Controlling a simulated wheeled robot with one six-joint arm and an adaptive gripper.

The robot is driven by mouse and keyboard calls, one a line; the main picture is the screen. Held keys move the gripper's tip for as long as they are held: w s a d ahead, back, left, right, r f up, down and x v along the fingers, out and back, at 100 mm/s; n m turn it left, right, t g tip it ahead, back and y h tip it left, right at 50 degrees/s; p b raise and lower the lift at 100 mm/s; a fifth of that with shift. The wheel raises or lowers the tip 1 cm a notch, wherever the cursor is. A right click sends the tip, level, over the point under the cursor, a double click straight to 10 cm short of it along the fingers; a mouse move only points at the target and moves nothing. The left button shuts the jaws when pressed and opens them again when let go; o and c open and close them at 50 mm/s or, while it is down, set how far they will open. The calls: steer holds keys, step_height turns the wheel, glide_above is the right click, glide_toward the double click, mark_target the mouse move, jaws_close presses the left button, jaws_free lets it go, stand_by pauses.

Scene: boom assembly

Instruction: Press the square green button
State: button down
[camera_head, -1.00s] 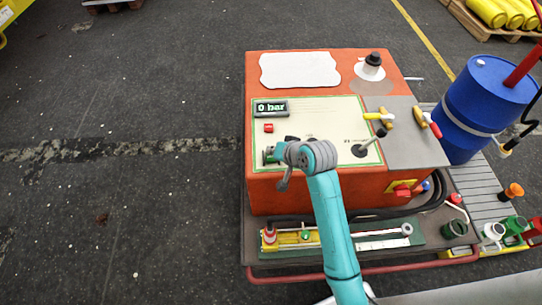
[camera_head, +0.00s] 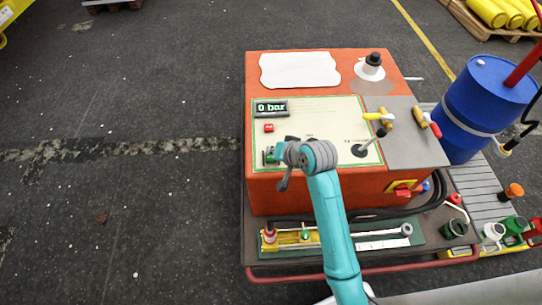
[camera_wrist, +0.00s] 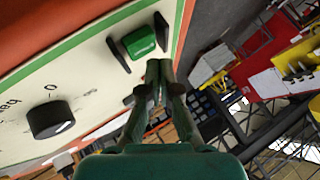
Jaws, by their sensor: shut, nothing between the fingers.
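The square green button (camera_wrist: 140,42) sits between two black bars near the edge of the cream panel in the wrist view. In the body camera view a small green part, which looks like this button (camera_head: 269,156), shows at the panel's lower left, just left of my wrist. My gripper (camera_wrist: 159,68) is shut and empty, its fingertips together just below and right of the button in the wrist view. I cannot tell whether they touch the button or its bar. In the body camera view my wrist hides part of the panel and the fingers are hard to make out.
A black knob (camera_wrist: 50,119) is on the same panel. The orange cabinet (camera_head: 310,188) also carries a "0 bar" display (camera_head: 271,108), a red button (camera_head: 269,128) and a black lever (camera_head: 372,142). A blue barrel (camera_head: 485,100) stands at the right.

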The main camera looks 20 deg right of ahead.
steer(key=shift+f, duration=0.1)
steer(key=shift+f, duration=0.35)
steer(key=shift+f, duration=0.5)
stand_by(1.1)
stand_by(0.4)
steer(key=shift+r, duration=0.95)
steer(key=shift+r, duration=2.5)
